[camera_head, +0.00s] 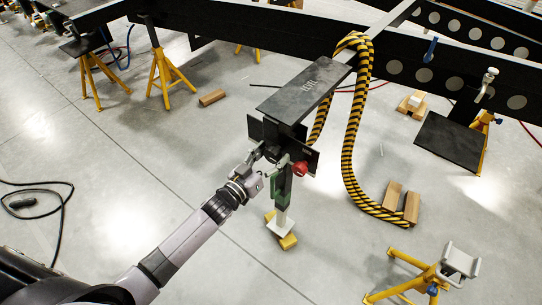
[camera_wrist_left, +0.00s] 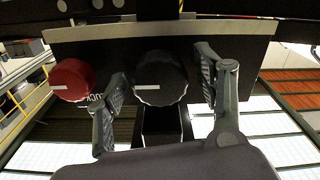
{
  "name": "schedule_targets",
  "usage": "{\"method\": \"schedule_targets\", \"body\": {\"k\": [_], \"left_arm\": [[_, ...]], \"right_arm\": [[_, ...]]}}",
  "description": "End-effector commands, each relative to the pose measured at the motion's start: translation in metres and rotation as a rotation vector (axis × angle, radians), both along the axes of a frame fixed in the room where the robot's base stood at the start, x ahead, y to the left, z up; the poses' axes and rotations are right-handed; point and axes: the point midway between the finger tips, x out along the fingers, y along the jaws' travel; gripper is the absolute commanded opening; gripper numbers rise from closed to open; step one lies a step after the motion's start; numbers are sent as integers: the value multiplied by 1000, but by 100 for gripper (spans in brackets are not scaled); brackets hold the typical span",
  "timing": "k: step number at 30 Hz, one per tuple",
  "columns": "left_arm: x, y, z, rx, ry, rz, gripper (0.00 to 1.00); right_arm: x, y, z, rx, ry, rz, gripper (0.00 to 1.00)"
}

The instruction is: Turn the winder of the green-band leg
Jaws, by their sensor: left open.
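The green-band leg (camera_head: 281,190) stands upright under the dark chassis bracket in the head view, its pale foot on a yellow block. In the left wrist view a black ribbed round knob (camera_wrist_left: 160,70) with a white mark pointing left sits on a dark plate; it looks like the winder. My left gripper (camera_head: 261,166) is open at the leg's upper left. In the wrist view its fingers stand on either side of the black knob, with gaps visible. The head view hides the black knob behind the gripper. My right gripper is not in view.
A red knob (camera_head: 300,168) sits close to the right of my gripper; it also shows in the wrist view (camera_wrist_left: 72,80). A yellow-black striped hose (camera_head: 348,140) hangs to the right. A yellow stand (camera_head: 425,279) is at lower right. The floor at left is mostly clear.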

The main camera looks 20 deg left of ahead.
Motion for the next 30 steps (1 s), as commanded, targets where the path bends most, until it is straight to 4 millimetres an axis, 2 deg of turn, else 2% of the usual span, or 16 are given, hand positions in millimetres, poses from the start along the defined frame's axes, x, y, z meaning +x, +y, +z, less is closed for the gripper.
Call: {"method": "schedule_targets", "body": {"k": [5,26,30], "left_arm": [[0,0,0,0,0,0,62],[-1,0,0,0,0,-1,15],[-1,0,0,3,-1,-1,14]], "right_arm": [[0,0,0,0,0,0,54],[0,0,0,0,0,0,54],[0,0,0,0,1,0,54]]}}
